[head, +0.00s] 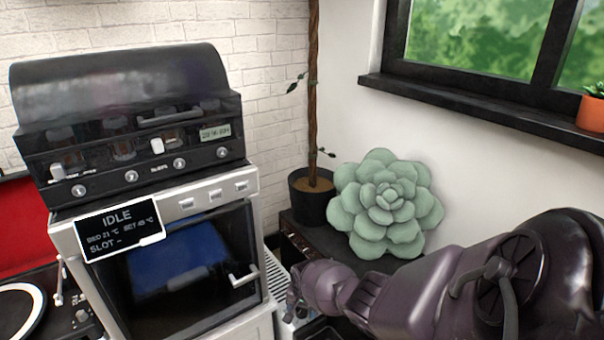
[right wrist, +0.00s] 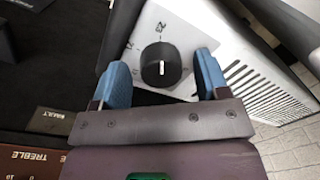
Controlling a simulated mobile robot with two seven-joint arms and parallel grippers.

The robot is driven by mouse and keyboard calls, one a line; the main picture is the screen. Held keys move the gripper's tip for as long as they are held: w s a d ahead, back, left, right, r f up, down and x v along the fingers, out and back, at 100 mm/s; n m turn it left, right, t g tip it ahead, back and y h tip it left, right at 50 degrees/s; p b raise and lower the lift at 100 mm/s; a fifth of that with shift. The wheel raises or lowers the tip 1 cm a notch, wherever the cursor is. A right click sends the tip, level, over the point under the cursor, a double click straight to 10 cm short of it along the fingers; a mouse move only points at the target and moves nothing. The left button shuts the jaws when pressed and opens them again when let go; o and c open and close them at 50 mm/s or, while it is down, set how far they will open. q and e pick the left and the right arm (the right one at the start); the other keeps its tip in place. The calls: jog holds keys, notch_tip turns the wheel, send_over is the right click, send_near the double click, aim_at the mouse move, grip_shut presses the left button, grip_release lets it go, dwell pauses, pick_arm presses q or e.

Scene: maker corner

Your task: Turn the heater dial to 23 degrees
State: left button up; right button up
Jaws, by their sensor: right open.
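The heater (right wrist: 245,75) is a white box with a slotted grille, and it also shows partly in the head view (head: 278,279), low in the middle. Its dial (right wrist: 161,65) is a round black knob with a white pointer line, on the white face in the right wrist view. The line runs roughly up and down in that picture. A marking that looks like 23 is printed above the knob; the other marks are too small to read surely. My right gripper (right wrist: 165,72) is open, its blue fingertips on either side of the dial. Contact cannot be told. My left gripper is out of view.
A cabinet-like machine (head: 190,250) with an IDLE display (head: 120,228) stands left of the heater. A green succulent (head: 388,203) and a potted trunk (head: 312,196) are behind my right arm. A turntable (head: 25,305) is at the lower left.

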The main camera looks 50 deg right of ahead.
aim_at(304, 310)
pick_arm(q)
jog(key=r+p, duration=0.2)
jog(key=p, duration=0.1)
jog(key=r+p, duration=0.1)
jog(key=p, duration=0.1)
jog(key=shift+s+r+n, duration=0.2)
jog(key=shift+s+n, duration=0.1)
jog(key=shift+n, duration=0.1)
pick_arm(e)
notch_tip(304, 310, up, 11)
jog(key=shift+s, duration=0.3)
jog(key=shift+d+f, duration=0.1)
jog(key=shift+f, duration=0.1)
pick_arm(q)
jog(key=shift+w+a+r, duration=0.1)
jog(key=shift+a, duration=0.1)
pick_arm(e)
jog(key=shift+s, duration=0.1)
